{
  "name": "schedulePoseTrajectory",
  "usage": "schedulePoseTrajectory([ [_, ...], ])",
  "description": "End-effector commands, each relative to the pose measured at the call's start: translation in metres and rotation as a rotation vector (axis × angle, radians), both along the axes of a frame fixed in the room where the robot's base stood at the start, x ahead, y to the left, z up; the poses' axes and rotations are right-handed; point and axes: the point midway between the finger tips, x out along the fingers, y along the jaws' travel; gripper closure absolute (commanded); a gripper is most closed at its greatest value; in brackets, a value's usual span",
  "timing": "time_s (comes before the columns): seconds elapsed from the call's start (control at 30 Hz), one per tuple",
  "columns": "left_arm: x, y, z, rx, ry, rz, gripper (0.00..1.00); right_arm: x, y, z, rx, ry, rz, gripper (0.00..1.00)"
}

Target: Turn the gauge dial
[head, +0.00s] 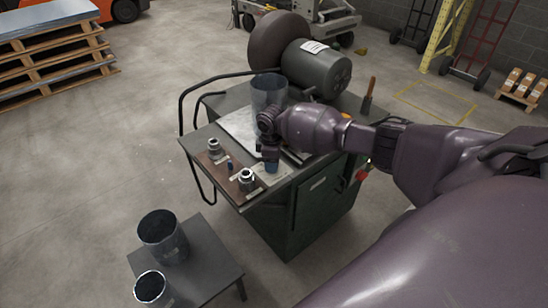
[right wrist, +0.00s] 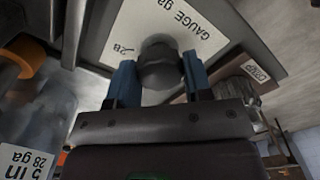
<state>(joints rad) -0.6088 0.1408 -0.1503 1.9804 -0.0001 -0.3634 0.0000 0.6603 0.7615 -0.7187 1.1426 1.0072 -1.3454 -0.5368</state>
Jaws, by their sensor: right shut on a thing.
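The gauge dial (right wrist: 161,64) is a dark round knob on a pale plate marked "GAUGE ga" (right wrist: 178,22) in the right wrist view. A "28" with a short tick stands beside the knob. My right gripper (right wrist: 156,72) has its two blue fingers on either side of the knob and is shut on it. In the head view my right gripper (head: 271,165) points down at the front right of the green machine's top, and it hides the knob there. My left gripper is not in view.
The green machine (head: 290,215) carries a large motor (head: 318,70), a grey cylinder (head: 268,92) and two metal knobs (head: 215,149) (head: 247,180). A cylinder labelled "5 in 28 ga" (right wrist: 30,160) is near my right wrist. Two dark ducts (head: 163,238) (head: 151,288) stand on a low table (head: 205,262).

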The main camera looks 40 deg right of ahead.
Motion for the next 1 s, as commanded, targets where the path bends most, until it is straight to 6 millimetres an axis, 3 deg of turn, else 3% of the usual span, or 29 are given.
schedulePoseTrajectory([
  [0.5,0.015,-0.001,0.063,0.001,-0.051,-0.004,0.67,-0.001,0.001,0.003,0.002,0.004,-0.488,0.78],
  [0.8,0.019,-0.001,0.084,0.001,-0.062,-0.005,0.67,-0.001,0.001,0.001,0.0,0.004,-0.715,0.78],
  [1.0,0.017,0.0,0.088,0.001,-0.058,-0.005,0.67,-0.001,0.001,0.001,-0.001,0.003,-0.809,0.78],
])
